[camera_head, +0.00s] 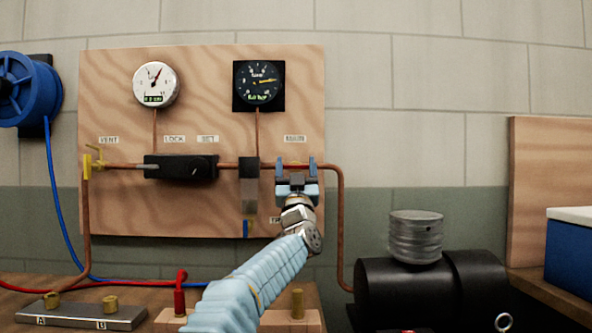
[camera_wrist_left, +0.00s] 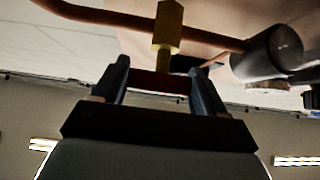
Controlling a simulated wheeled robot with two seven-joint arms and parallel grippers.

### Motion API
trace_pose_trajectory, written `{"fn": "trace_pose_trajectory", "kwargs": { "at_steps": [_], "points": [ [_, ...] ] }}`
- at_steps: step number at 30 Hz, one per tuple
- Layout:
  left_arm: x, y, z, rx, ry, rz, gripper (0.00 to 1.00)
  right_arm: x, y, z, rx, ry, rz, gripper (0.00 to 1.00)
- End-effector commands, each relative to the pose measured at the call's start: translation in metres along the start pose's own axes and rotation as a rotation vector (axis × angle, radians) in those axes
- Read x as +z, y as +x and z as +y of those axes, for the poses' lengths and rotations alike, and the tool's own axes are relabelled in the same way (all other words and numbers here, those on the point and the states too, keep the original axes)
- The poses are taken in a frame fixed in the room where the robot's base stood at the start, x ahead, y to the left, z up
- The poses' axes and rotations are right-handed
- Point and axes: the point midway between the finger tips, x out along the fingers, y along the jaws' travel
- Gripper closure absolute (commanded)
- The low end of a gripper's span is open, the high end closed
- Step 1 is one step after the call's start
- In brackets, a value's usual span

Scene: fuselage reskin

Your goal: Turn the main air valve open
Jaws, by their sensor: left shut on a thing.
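The main air valve shows in the left wrist view as a brass body (camera_wrist_left: 167,28) on the copper pipe, with a dark red handle (camera_wrist_left: 155,82) across it. My left gripper (camera_head: 296,166) is at the right part of the wooden board, under a small label. In the left wrist view its two fingers (camera_wrist_left: 160,77) stand at the two ends of the red handle and are shut on it. In the head view the gripper hides the valve and its handle. My right gripper is in neither view.
The wooden board (camera_head: 205,85) carries a white gauge (camera_head: 155,84), a dark gauge (camera_head: 258,85), a black regulator block (camera_head: 180,168) and a yellow vent valve (camera_head: 95,158). A hanging filter unit (camera_head: 249,190) is close left of my gripper. A black tank (camera_head: 430,285) stands lower right.

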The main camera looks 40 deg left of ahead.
Motion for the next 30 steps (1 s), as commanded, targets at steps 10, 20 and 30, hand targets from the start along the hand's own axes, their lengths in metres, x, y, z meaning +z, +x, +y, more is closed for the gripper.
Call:
{"fn": "trace_pose_trajectory", "kwargs": {
  "at_steps": [10,20,30],
  "points": [
    [0.000,0.000,0.000,0.001,0.000,-0.001,0.06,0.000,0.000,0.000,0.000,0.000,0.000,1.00],
    [0.002,-0.010,0.000,0.001,0.000,-0.001,0.06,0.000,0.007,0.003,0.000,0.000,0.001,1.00],
    [0.004,-0.088,0.000,0.003,-0.003,-0.002,0.06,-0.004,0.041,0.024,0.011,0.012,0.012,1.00]
  ]
}}
